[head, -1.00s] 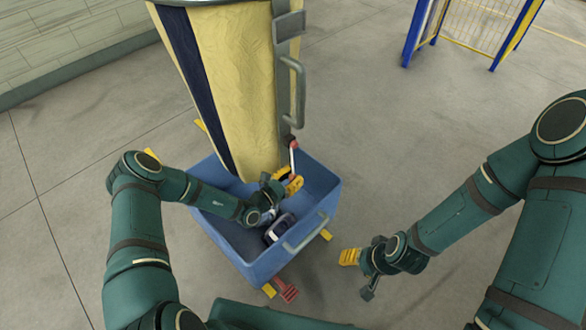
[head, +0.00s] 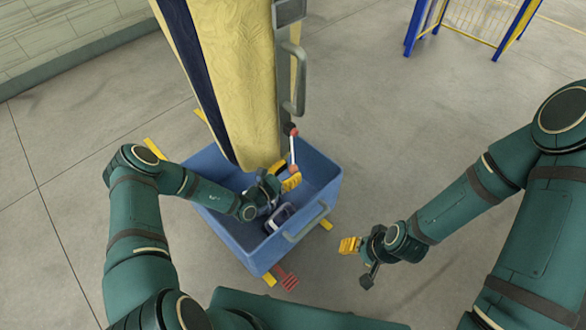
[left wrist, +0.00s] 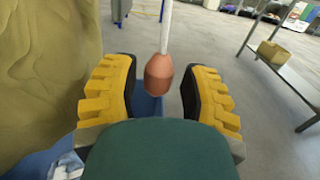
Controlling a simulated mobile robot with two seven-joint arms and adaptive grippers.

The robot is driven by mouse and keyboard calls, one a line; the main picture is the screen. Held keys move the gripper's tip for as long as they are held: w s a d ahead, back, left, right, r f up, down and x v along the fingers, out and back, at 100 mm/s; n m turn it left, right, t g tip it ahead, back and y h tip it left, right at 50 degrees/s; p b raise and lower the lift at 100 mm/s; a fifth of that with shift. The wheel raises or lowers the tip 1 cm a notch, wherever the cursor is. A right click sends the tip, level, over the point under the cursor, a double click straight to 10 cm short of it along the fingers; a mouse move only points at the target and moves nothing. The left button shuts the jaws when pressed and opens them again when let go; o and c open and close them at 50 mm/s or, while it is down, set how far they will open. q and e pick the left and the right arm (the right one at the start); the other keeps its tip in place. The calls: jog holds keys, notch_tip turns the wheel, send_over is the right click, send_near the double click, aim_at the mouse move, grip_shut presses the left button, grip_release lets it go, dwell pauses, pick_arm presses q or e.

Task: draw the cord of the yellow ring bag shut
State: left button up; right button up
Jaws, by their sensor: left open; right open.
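The yellow bag (head: 235,85) with a dark blue stripe hangs above the blue bin; its ring is out of the head view. A white cord (head: 292,149) hangs at its right side from a red-and-black piece and ends in a copper-coloured toggle (head: 294,168). In the left wrist view the toggle (left wrist: 158,76) hangs between the open yellow fingers of my left gripper (left wrist: 160,95), apart from both. In the head view my left gripper (head: 284,178) is just below the toggle, over the bin. My right gripper (head: 350,246) is open and empty above the floor.
The blue bin (head: 325,196) on yellow feet, with a red pedal (head: 285,281), stands under the bag and holds a dark and white object (head: 279,217). A grey handle (head: 295,78) is beside the cord.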

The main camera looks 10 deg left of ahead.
pick_arm(q)
jog(key=v, duration=1)
jog(key=shift+s+a, duration=0.2)
jog(key=shift+s, duration=0.05)
jog(key=shift+d, duration=0.1)
jog(key=s+d+r+m+g+h, duration=0.1)
jog(key=s+d+m+g+h, duration=0.4)
jog(key=s+d+m+g, duration=0.4)
jog(key=s+f+m+g+y, duration=0.1)
jog(key=s+m+g+y, duration=0.8)
jog(key=s+m, duration=0.3)
jog(key=w+r+m+t+y, duration=0.2)
jog(key=w+r+m+t, duration=0.1)
jog(key=w+m+t, duration=0.1)
jog(key=shift+w+r+m+t, duration=0.35)
jog(key=shift+w+m, duration=0.4)
jog(key=shift+m, duration=0.55)
